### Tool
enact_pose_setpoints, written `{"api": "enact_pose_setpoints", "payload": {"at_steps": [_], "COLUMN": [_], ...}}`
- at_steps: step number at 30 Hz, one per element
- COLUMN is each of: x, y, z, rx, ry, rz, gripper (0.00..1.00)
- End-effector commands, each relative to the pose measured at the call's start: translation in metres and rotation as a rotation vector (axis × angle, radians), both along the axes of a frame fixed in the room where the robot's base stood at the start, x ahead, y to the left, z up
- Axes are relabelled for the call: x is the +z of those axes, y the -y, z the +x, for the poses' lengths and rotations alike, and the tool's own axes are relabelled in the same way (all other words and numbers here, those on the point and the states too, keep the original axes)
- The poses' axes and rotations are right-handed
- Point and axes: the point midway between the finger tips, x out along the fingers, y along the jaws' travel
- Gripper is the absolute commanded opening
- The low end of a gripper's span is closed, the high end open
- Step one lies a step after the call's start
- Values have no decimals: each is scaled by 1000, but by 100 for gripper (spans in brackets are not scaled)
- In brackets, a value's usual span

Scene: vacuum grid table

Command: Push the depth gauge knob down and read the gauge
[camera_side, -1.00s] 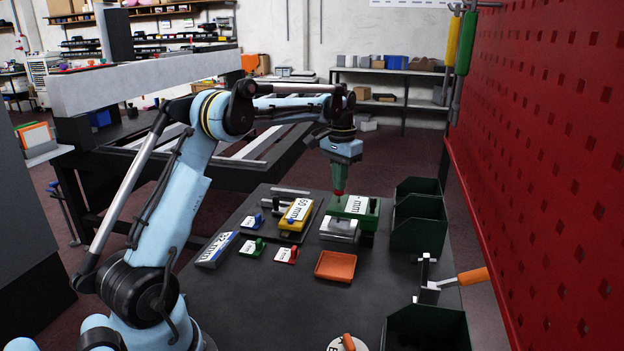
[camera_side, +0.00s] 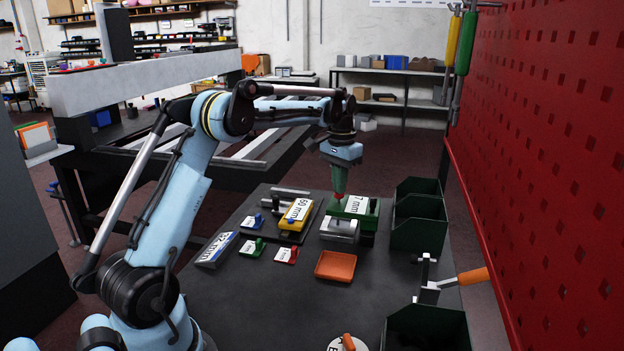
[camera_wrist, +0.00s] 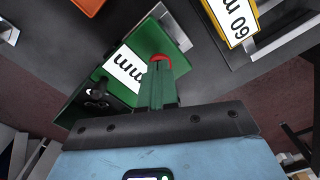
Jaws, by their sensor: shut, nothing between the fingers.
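A green block (camera_side: 365,212) with a white mm label stands towards the back of the dark table; its label appears to read 7 mm in the side view. It also shows in the wrist view (camera_wrist: 150,40), with a black knob (camera_wrist: 97,98) at one end. Which thing is the depth gauge is not marked. My gripper (camera_side: 339,199) points down, shut and empty, with green fingers and red tips. Its tips (camera_wrist: 160,60) are at the block's end away from the black knob; whether they touch cannot be told.
A grey metal block (camera_side: 340,230) stands in front of the green one. A yellow 60 mm block (camera_side: 296,215) is to its left, an orange tray (camera_side: 335,265) nearer. Green bins (camera_side: 417,235) line the right edge.

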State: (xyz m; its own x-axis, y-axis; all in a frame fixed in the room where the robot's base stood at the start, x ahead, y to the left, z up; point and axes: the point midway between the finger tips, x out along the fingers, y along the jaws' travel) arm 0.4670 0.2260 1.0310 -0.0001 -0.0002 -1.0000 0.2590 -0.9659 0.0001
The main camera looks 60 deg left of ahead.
Motion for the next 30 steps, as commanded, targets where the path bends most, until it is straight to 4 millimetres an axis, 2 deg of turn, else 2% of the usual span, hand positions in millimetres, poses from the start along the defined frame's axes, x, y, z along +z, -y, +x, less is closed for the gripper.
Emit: {"api": "enact_pose_setpoints", "payload": {"at_steps": [30], "x": [51], "y": [0], "z": [0], "rx": [0], "ry": [0], "rz": [0], "gripper": [0]}}
